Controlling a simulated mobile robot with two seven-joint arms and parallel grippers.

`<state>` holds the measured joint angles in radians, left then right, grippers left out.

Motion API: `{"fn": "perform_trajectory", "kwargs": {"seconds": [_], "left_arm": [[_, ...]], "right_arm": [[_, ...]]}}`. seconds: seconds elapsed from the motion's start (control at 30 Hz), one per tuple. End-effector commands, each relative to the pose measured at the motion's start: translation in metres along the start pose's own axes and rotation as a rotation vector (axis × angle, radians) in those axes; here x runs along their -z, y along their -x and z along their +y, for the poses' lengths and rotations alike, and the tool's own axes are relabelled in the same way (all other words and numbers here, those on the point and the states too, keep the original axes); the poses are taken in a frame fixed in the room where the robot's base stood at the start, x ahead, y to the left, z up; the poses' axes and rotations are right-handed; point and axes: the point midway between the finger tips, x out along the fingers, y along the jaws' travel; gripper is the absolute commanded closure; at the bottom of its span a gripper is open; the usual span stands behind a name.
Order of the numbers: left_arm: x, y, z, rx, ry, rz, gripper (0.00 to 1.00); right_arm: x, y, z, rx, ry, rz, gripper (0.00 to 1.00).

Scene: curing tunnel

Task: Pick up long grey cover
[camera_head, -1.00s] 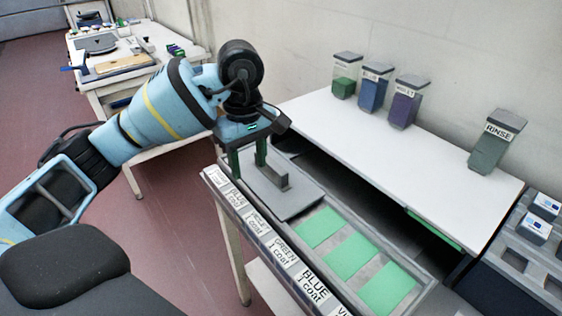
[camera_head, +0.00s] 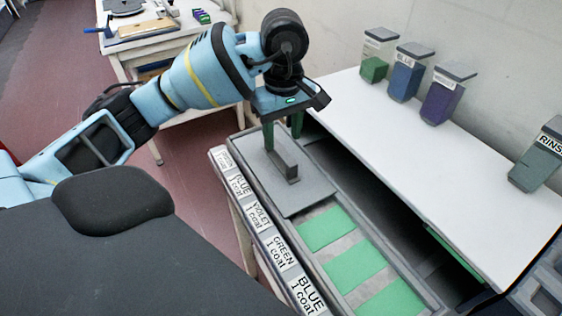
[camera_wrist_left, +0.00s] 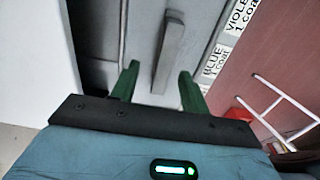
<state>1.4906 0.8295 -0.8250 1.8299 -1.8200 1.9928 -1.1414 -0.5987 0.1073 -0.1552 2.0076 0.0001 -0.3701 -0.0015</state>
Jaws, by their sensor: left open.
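The long grey cover (camera_head: 304,199) is a flat grey plate with a raised bar handle (camera_head: 284,164). It lies on the far end of the long tray. My left gripper (camera_head: 283,130) is open at the far end of this handle, with its green fingers pointing down. In the left wrist view, the open fingers (camera_wrist_left: 158,88) stand to either side of the line of the handle (camera_wrist_left: 170,48). I see no grip on it. My right gripper is not in view.
Green panels (camera_head: 354,265) lie in the tray's nearer part. Labels (camera_head: 258,214) run along its left edge. A white surface (camera_head: 440,165) to the right carries several coloured containers, including a violet one (camera_head: 446,98). A cluttered table (camera_head: 150,47) stands behind.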

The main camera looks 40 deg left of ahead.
Motion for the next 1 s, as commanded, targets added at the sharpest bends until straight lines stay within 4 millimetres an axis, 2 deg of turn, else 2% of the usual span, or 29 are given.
{"fn": "perform_trajectory", "kwargs": {"seconds": [0.17,0.4,0.73,1.0], "left_arm": [[-0.001,-0.013,-0.004,0.002,0.000,-0.001,0.55],[-0.001,-0.045,-0.007,0.001,-0.001,-0.001,0.55],[-0.001,-0.051,-0.007,-0.001,-0.001,0.000,0.55],[-0.001,-0.051,-0.007,-0.001,-0.001,0.000,0.89]], "right_arm": [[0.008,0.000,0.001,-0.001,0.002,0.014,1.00],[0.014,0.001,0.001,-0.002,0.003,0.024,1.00],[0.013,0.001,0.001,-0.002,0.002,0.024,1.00],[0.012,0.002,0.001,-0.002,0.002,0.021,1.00]]}}
